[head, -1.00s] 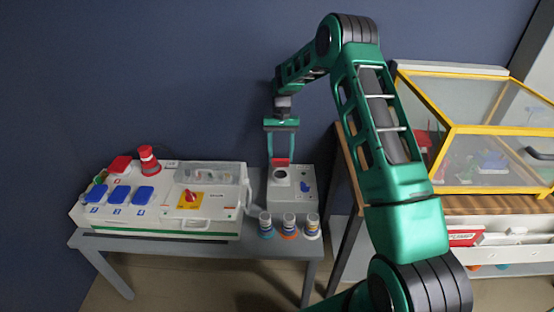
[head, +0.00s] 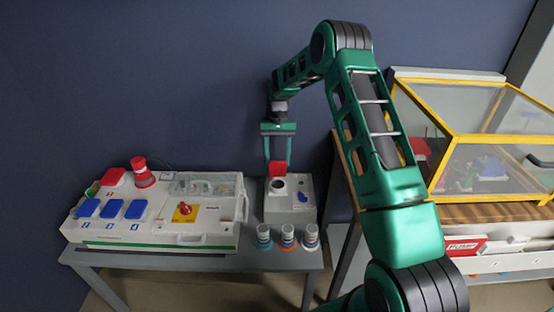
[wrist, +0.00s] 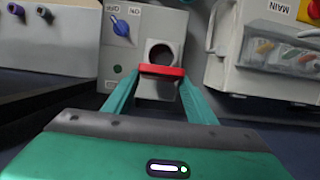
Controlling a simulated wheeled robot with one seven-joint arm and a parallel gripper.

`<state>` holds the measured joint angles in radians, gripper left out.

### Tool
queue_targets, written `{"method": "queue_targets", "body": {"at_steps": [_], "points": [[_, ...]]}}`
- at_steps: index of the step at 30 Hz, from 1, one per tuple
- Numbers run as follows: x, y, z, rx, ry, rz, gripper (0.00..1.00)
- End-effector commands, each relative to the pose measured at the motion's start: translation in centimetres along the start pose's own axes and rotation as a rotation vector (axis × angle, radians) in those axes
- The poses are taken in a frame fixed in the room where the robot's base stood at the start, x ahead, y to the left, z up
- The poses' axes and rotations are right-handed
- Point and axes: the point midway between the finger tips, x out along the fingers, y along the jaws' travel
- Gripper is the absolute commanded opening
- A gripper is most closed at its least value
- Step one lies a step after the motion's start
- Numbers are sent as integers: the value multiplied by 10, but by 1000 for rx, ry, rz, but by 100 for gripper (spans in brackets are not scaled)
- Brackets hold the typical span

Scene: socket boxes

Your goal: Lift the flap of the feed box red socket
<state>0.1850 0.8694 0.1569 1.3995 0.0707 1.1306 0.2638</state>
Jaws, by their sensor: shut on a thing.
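The feed box (head: 272,212) is a small grey box on the table, with a blue knob (head: 302,197) and a round dark socket opening (head: 278,184). Its red flap (head: 278,168) stands raised at the opening, which is uncovered. My gripper (head: 278,161) comes down from above and is shut on the flap. In the wrist view the red flap (wrist: 162,70) is edge-on between the fingertips, with the socket opening (wrist: 160,54) just beyond it. The blue knob also shows there (wrist: 121,28).
A larger white socket box (head: 150,236) with blue and red flaps, a red plug (head: 143,175) and a red switch stands to the left. Several capped plugs (head: 287,237) stand in front of the feed box. A yellow-framed clear case (head: 490,135) is to the right.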

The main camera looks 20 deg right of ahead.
Motion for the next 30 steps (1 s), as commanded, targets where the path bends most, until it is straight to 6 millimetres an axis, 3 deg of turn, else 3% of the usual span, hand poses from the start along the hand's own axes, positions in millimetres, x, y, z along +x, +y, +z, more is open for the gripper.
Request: {"method": "queue_targets", "body": {"at_steps": [3,4,6,17,24,30], "points": [[1,0,-2,3,6,0,11],[1,0,-2,3,6,0,54],[2,0,-2,2,5,0,66],[-3,-1,1,0,2,1,66],[-37,-2,8,1,6,0,66],[-51,-26,40,-2,3,1,66]]}}
